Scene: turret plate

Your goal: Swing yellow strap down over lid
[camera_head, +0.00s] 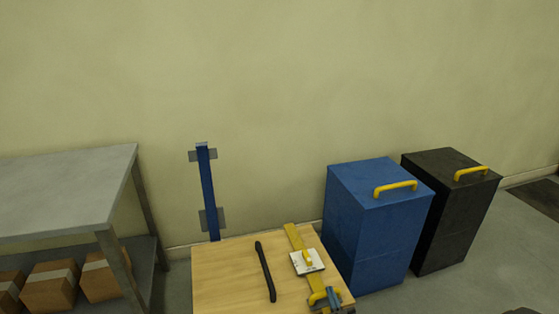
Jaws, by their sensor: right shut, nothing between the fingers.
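A flat yellow strap (293,236) runs along the right part of the wooden table. A curved yellow handle (317,297) shows at the strap's near end. My right gripper (332,297), small and blue-grey, is at the bottom edge beside this handle. It is shut with nothing between its fingers; whether it touches the handle is unclear. My left gripper is not in view.
A black bar (265,272) lies on the wooden table (222,270), whose left part is clear. A blue post (208,190) stands behind. Blue (370,230) and black (450,215) bins with yellow handles stand right. A grey shelf (65,190) with boxes stands left.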

